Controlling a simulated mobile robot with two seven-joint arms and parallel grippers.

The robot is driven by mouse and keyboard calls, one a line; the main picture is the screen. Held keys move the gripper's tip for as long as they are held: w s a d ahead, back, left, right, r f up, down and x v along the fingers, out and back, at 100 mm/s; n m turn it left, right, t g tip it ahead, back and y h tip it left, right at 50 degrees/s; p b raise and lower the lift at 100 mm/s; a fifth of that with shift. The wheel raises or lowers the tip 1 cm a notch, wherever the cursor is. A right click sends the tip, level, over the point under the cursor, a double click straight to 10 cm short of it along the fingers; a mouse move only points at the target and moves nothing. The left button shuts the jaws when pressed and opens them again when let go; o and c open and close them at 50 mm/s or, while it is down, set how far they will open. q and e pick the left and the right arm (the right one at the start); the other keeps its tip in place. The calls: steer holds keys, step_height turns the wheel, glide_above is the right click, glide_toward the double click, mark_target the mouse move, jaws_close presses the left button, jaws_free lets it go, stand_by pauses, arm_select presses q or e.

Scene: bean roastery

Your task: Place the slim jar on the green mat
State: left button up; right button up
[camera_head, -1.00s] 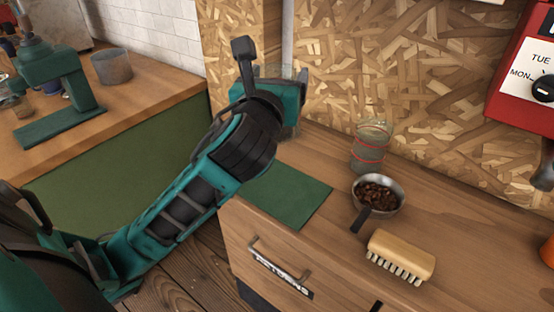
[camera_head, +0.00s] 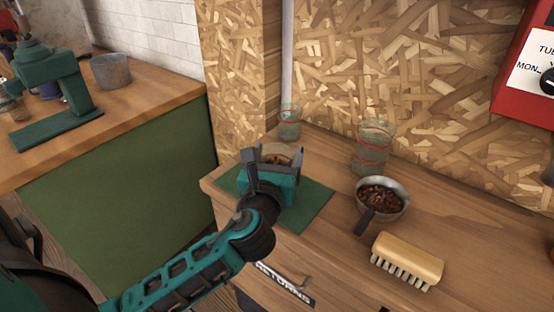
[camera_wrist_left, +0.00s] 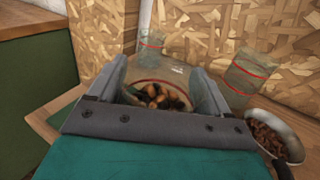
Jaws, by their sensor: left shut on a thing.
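My left gripper (camera_head: 275,165) is shut on a clear jar (camera_wrist_left: 163,84) with brown beans in it; its round rim shows between the fingers in the wrist view. The gripper and jar are over the green mat (camera_head: 316,200) on the wooden counter. The gripper hides the jar's base, so I cannot tell whether it touches the mat. A narrow clear jar (camera_head: 289,124) with a red band stands behind, by the pipe. A wider clear jar (camera_head: 373,148) with red bands stands further right. The held jar's slimness is hard to judge.
A metal pan (camera_head: 382,200) of dark beans stands right of the mat, its handle pointing forward. A wooden brush (camera_head: 408,258) lies in front of it. A chipboard wall (camera_head: 420,80) closes off the back. The counter between mat and pan is bare.

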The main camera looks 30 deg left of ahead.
arm_select(q)
steer(key=shift+r, duration=0.1)
steer(key=shift+f, duration=0.2)
steer(key=o, duration=1.7)
steer(key=shift+r, duration=0.15)
steer(key=v, duration=1.2)
steer(key=shift+b, duration=0.35)
steer(key=shift+s, duration=0.1)
